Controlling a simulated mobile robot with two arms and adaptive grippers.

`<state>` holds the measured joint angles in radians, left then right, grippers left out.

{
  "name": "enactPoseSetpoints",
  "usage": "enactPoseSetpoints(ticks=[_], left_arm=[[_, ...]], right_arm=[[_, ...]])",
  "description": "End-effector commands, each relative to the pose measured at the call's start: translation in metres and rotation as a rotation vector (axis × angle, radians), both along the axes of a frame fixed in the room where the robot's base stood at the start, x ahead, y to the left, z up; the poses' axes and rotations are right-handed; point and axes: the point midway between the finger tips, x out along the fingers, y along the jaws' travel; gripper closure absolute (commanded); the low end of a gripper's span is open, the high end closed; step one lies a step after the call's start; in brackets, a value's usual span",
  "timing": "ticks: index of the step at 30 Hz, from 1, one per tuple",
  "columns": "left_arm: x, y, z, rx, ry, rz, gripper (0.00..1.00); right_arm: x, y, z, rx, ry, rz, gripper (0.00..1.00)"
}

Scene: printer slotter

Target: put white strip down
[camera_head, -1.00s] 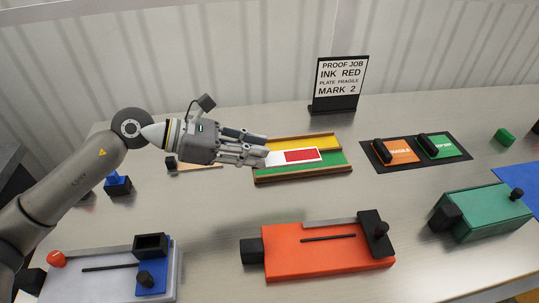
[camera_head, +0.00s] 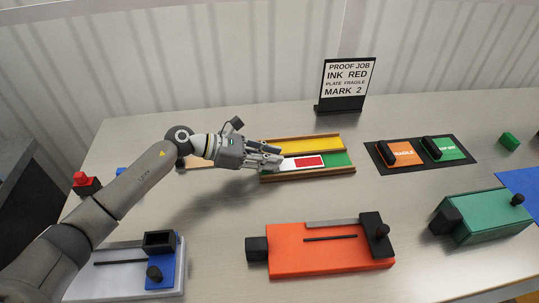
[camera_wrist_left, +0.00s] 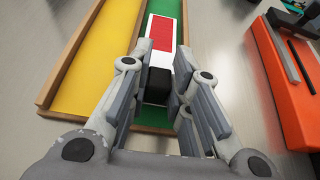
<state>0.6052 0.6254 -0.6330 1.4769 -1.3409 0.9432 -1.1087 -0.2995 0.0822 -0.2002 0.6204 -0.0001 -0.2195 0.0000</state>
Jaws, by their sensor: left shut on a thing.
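The white strip (camera_head: 287,164) carries a red block of colour and lies over the green lane of a wooden-edged tray (camera_head: 310,177). My left gripper (camera_head: 274,160) is shut on the near end of the strip, at the tray's left end. In the left wrist view the white strip (camera_wrist_left: 178,60) runs away from between my fingers (camera_wrist_left: 158,95), with a black part at the gripped end. It lines up with the green lane. I cannot tell whether it touches the lane floor. My right gripper is not in view.
The tray's yellow lane (camera_head: 300,146) is empty. A sign (camera_head: 345,84) stands behind. Orange and green plates (camera_head: 402,153) lie on a black mat at right. An orange device (camera_head: 325,262), a green device (camera_head: 480,218) and a grey-blue device (camera_head: 120,278) stand nearer.

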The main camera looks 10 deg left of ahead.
Motion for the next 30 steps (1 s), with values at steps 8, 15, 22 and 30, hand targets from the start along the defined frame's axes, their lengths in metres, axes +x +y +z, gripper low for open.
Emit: enactPoseSetpoints(ticks=[8, 15, 22, 30], left_arm=[[0.0, 0.0, -0.002, -0.001, 0.0, 0.0, 1.0], [0.0, 0.0, -0.003, 0.0, 0.0, 0.0, 0.72], [0.0, 0.0, -0.002, 0.0, 0.001, 0.0, 0.72], [-0.008, 0.025, 0.006, 0.003, 0.0, 0.002, 0.72]], right_arm=[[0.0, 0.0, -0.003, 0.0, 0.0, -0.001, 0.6], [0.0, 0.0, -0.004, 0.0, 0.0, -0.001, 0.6], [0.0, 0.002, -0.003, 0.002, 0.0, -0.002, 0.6], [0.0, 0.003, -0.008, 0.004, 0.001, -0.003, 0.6]])
